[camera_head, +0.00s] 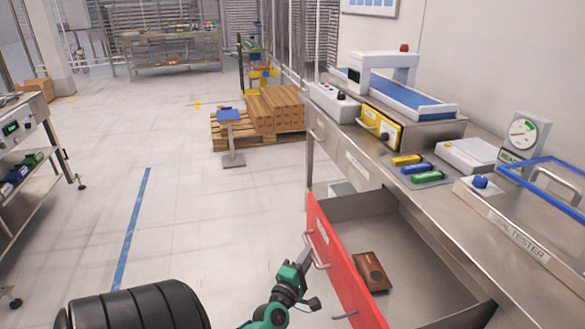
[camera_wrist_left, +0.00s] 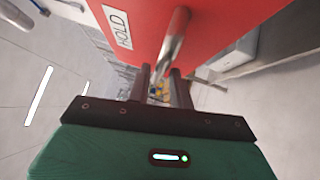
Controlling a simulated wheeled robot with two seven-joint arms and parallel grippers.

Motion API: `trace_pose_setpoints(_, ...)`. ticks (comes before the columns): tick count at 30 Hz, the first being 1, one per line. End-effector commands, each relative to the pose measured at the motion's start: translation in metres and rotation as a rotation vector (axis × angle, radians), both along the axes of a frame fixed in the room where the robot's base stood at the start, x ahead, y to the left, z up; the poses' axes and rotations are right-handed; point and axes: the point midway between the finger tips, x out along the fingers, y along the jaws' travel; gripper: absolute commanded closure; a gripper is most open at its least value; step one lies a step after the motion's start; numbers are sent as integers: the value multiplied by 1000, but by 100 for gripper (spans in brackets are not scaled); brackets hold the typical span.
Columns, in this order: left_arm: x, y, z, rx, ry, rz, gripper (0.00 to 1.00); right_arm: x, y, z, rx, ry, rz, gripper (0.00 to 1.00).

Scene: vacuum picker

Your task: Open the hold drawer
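The red-fronted hold drawer (camera_head: 338,262) stands pulled well out from the steel bench in the head view. Its front with the white HOLD label (camera_wrist_left: 118,26) fills the top of the left wrist view. A metal bar handle (camera_wrist_left: 174,42) projects from the front and shows in the head view too (camera_head: 316,252). My left gripper (camera_head: 305,258) is at this handle. In the left wrist view its two dark fingers (camera_wrist_left: 160,84) lie on either side of the bar, close against it. A flat brown item (camera_head: 371,272) lies inside the drawer. My right gripper is not in view.
The bench top (camera_head: 455,215) holds a blue-belted conveyor (camera_head: 405,97), coloured blocks, a gauge (camera_head: 523,133) and a blue-framed lid. A pallet with brown boxes (camera_head: 275,108) stands beyond.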

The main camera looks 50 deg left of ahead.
Motion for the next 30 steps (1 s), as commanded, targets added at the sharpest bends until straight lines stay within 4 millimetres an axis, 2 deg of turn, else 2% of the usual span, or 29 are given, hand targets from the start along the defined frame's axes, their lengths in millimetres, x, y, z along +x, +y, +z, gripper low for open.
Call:
trace_pose_setpoints(9, -56, -24, -11, -1, 4, 0, 78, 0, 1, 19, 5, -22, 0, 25)
trace_pose_setpoints(15, -84, -36, -15, -1, 3, -1, 78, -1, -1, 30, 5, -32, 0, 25)
trace_pose_setpoints(21, -99, -42, -16, 0, 1, 0, 78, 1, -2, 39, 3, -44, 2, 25)
trace_pose_setpoints(30, -101, -43, -16, -1, 1, 0, 78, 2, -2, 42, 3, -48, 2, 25)
